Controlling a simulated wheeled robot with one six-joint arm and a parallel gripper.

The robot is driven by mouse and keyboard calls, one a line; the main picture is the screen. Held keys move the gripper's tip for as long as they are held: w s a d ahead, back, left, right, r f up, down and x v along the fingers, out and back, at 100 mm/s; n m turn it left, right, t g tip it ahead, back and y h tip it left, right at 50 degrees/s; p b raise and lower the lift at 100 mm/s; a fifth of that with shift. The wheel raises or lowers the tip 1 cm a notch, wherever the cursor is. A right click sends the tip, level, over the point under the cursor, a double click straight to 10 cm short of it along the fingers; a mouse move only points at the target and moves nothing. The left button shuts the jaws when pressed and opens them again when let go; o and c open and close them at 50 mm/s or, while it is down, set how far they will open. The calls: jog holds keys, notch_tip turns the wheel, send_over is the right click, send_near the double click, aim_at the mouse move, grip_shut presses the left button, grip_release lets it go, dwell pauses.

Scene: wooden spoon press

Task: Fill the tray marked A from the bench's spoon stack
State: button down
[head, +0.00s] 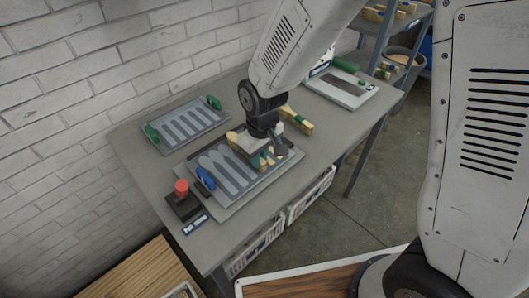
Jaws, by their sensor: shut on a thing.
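My gripper (264,146) points down over the right part of a grey tray with blue handles (205,178) in the middle of the bench. It is shut on a spoon, which it mostly hides. Pale wooden pieces with dark green bands (266,162) show just below and beside the jaws. The tray has several long spoon-shaped slots; those left of my gripper look grey and empty. Another grey slotted tray with green handles (184,126) lies at the back left. I cannot read an A on either tray.
A black box with a red button (183,195) stands at the bench's front left, beside a small label (195,223). A pale board with a green roller (344,85) lies at the back right. A shelf (402,35) stands beyond. The bench between the trays is bare.

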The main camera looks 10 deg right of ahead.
jog(key=shift+s+a, duration=0.95)
jog(key=shift+a, duration=0.45)
jog(key=shift+s+a, duration=0.95)
jog(key=shift+a, duration=0.45)
jog(key=shift+s+a, duration=0.95)
jog(key=shift+a, duration=0.45)
jog(key=shift+r, duration=0.1)
jog(key=shift+r, duration=2.4)
